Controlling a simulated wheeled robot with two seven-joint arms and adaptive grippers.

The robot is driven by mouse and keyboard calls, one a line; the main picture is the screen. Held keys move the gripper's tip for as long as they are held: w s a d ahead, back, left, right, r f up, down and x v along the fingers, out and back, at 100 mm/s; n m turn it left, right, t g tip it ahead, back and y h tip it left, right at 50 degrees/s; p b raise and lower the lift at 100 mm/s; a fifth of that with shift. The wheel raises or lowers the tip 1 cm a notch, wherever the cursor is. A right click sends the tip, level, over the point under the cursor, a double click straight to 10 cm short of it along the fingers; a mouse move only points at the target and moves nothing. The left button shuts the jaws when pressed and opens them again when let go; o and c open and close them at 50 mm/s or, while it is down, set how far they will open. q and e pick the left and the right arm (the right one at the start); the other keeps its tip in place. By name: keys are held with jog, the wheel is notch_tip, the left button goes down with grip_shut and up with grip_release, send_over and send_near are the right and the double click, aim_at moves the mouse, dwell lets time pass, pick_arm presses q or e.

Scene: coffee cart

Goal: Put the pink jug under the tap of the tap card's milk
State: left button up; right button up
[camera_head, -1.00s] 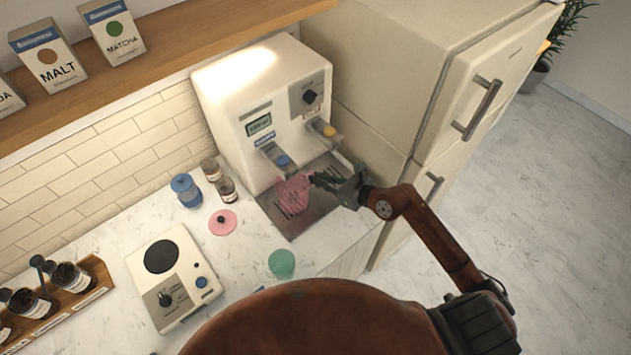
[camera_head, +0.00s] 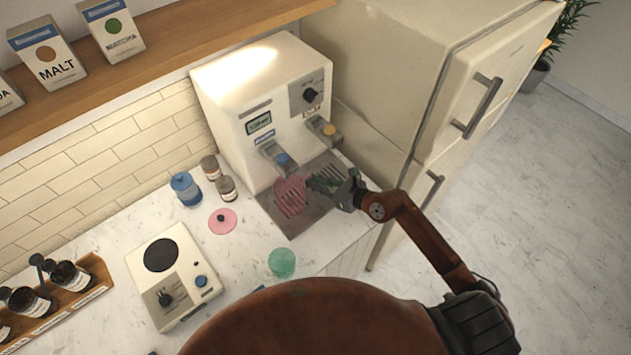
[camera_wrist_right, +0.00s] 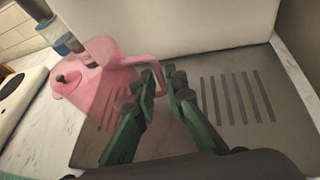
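The pink jug (camera_head: 289,199) is upright on the drip tray (camera_head: 291,227), below the tap with the blue button (camera_head: 281,160). It is see-through, with tray slots showing through it. My right gripper (camera_head: 324,184) is at the jug's right side. In the right wrist view the fingers (camera_wrist_right: 163,76) stand apart on either side of the jug (camera_wrist_right: 92,90) handle, with a small gap visible. The second tap, with a yellow button (camera_head: 328,130), is farther right. My left gripper is not in view.
The white dispenser (camera_head: 240,90) stands behind the tray, beside a fridge (camera_head: 400,80).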

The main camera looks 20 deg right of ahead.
jog(key=shift+o, duration=1.4)
jog(key=shift+r, duration=0.1)
jog(key=shift+s+r, duration=0.1)
jog(key=shift+r, duration=0.05)
jog(key=v, duration=1.2)
jog(key=shift+b, duration=0.3)
